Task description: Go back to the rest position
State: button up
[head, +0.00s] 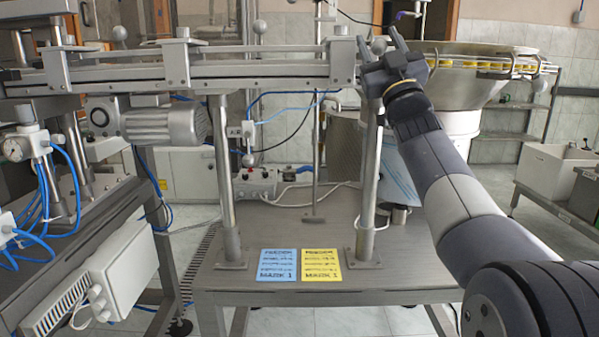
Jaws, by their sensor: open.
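My gripper (378,50) is at the end of my arm, which reaches up from the lower right. Its two fingers are spread apart and nothing shows between them. It is in front of the right end of the conveyor rail (262,73) and to the left of the round feeder bowl (458,85). I cannot tell whether it touches the rail. Yellow caps (468,63) sit in a row along the bowl's rim track.
A metal table (215,285) with upright posts carries a blue card (277,265) and a yellow card (321,264). A motor (165,124) hangs under the rail. A white box (545,170) stands on a rack at right. Blue hoses and a gauge are at left.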

jog(key=shift+r+m+g+h+p, duration=0.7)
jog(key=shift+g+p, duration=0.3)
jog(key=shift+p, duration=1.55)
jog(key=r+g+p, duration=0.1)
jog(key=p, duration=0.3)
jog(key=shift+w+h, duration=0.1)
jog(key=shift+h, duration=0.2)
jog(key=g+p, duration=0.1)
jog(key=p, duration=0.2)
jog(key=shift+w+r+m+h+p, duration=0.1)
jog(key=shift+r+m+h+p, duration=0.05)
jog(key=shift+m+h+p, duration=0.25)
jog(key=g+p, duration=0.1)
jog(key=p, duration=0.4)
jog(key=r+g+p, duration=0.1)
jog(key=p, duration=0.5)
jog(key=shift+w+r+m+g+h, duration=0.1)
jog(key=shift+w+m+g+h, duration=0.25)
jog(key=shift+m+g+h, duration=0.05)
jog(key=shift+w+g+p, duration=0.1)
jog(key=shift+g+p, duration=0.2)
jog(key=shift+p, duration=0.8)
jog(key=shift+p, duration=0.3)
